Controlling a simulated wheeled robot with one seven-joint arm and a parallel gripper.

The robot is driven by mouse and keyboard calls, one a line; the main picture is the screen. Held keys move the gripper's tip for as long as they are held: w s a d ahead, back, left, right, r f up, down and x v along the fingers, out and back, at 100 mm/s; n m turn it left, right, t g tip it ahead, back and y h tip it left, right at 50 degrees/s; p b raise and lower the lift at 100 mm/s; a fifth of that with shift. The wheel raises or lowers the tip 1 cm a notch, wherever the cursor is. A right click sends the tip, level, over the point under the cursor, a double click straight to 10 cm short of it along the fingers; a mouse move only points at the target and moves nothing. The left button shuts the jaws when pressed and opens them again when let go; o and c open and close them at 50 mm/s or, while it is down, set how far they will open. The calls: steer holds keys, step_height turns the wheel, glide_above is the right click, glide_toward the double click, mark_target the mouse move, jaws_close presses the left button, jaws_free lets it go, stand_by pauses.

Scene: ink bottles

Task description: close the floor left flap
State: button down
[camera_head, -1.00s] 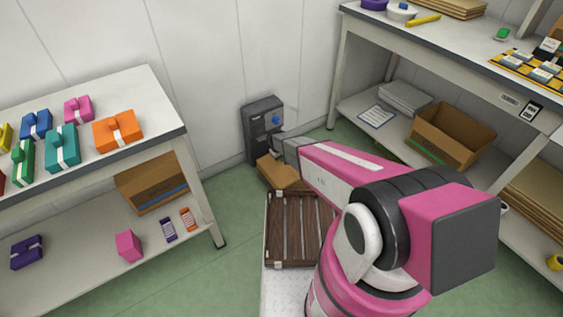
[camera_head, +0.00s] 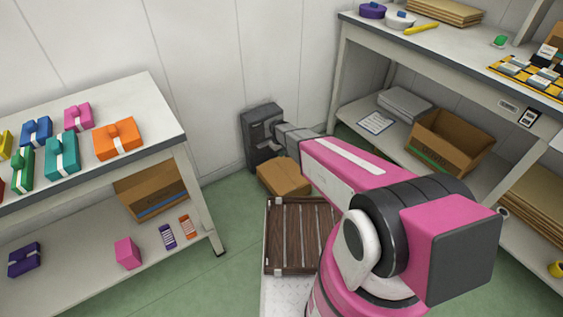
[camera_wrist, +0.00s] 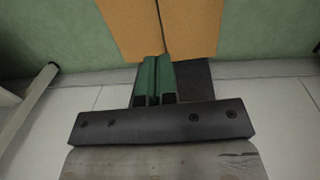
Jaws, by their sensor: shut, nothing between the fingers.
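The brown cardboard box (camera_head: 284,177) sits on the green floor by the wall, in front of a dark grey unit. Its top looks mostly covered in the head view. In the wrist view two cardboard panels (camera_wrist: 131,28) meet along a thin dark seam. I cannot tell which is the left flap or whether both lie fully flat. My gripper, with green fingers (camera_wrist: 154,66) together and nothing between them, overlaps the panels' near edge in the wrist view; contact cannot be told. In the head view my gripper's end (camera_head: 277,131) is above and behind the box, partly hiding the grey unit.
The dark grey unit (camera_head: 256,117) stands against the wall. A brown slatted crate (camera_head: 292,236) is in front of the box. A table with colored packages (camera_head: 118,139) is at left, a shelved workbench (camera_head: 455,60) at right. Green floor (camera_head: 225,190) is clear left of the box.

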steer(key=f, duration=0.9)
steer(key=d+f, duration=0.1)
steer(key=f, duration=0.3)
steer(key=shift+w+f, duration=0.3)
steer(key=shift+w, duration=0.05)
steer(key=shift+w+d+f, duration=0.1)
steer(key=shift+d+f, duration=0.1)
steer(key=shift+f, duration=1.1)
step_height(320, 180, up, 30)
steer(key=m, duration=0.3)
glide_above(283, 171)
steer(key=s+d, duration=1)
steer(key=s, duration=0.1)
steer(key=s+d+r+m, duration=0.3)
steer(key=s+d+r, duration=0.5)
steer(key=s+r, duration=0.5)
steer(key=shift+s+d+m+g+y, duration=0.25)
steer(key=shift+m+g+y, duration=0.05)
steer(key=shift+m+y, duration=0.1)
